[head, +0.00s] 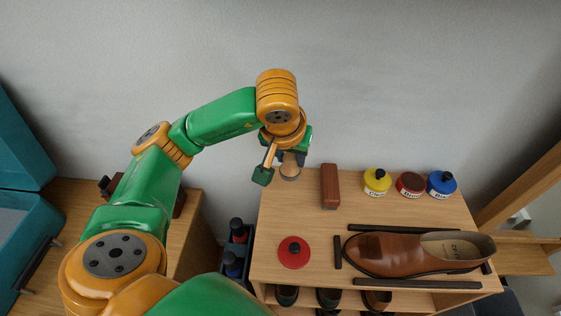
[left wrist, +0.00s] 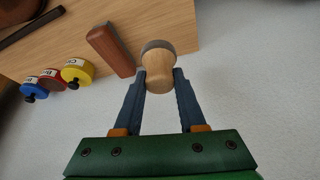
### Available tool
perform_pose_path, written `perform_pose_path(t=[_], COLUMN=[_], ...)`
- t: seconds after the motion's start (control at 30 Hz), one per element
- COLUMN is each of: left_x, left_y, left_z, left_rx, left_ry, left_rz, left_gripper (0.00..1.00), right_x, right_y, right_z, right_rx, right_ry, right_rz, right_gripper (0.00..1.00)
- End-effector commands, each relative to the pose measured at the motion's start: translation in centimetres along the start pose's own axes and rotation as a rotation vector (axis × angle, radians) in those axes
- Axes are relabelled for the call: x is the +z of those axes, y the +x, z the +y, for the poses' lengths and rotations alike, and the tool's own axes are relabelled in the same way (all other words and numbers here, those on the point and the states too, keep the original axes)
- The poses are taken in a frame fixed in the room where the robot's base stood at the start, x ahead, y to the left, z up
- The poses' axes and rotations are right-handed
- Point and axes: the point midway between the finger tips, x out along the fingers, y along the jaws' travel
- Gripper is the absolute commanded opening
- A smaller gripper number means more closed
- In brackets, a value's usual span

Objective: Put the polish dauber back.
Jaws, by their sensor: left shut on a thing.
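The polish dauber, a short pale wooden handle with a grey round head, shows in the head view (head: 290,172) near the back left corner of the wooden table top. My left gripper (head: 289,160) is shut on its handle. In the left wrist view the dauber (left wrist: 158,68) sits between the tips of the blue fingers of my left gripper (left wrist: 160,88), with its grey head toward the table. I cannot tell whether the head touches the wood. An uncovered red tin (head: 410,184) stands between a yellow tin (head: 376,181) and a blue tin (head: 441,184). My right gripper is out of view.
A brown block-shaped brush (head: 330,186) stands right of the dauber. A red lid with a dark knob (head: 294,252) lies at the front left. A brown shoe (head: 410,256) lies between dark strips at the front right. Shoes sit on a shelf below; bottles stand left of it.

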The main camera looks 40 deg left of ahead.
Motion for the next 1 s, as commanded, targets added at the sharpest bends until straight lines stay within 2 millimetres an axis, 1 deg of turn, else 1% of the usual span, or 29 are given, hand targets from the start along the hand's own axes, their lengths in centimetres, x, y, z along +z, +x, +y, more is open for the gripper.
perform_pose_path(t=[0.03,0.1,0.2,0.27,0.33,0.43,0.5,0.73,0.87,0.9,0.97,1.0], left_x=[-0.2,-0.8,-1.4,-1.6,-1.8,-0.9,-0.7,-0.8,-0.6,-0.6,-0.6,-0.6], left_y=[1.9,3.9,5.7,6.4,7.7,9.5,10.1,10.1,10.5,10.4,10.3,10.3], left_z=[-0.7,-1.4,-2.0,-2.2,-2.7,-2.6,-2.6,-2.5,-2.5,-2.5,-2.5,-2.5], left_rx=[-0.005,-0.004,-0.002,0.0,-0.002,-0.001,0.0,0.001,0.001,0.001,0.001,0.001], left_ry=[-0.006,-0.004,0.0,0.0,0.0,0.005,0.004,0.004,0.004,0.004,0.004,0.004], left_rz=[-0.008,-0.005,-0.002,-0.001,-0.002,-0.003,-0.001,0.002,0.002,0.002,0.002,0.002], left_gripper=[0.0,0.0,0.0,0.0,0.0,0.0,0.0,0.0,0.0,0.48,0.64,0.7], right_x=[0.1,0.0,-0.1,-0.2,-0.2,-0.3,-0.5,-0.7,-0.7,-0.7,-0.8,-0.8], right_y=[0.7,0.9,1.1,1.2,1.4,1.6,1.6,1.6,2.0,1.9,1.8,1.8], right_z=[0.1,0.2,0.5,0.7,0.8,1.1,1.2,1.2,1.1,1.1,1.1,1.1], right_rx=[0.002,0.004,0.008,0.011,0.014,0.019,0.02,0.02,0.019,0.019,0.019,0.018], right_ry=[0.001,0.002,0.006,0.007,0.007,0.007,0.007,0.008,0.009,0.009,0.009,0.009], right_rz=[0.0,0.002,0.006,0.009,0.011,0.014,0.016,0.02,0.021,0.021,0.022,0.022], right_gripper=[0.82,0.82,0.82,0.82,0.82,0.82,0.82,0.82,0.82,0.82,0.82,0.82])
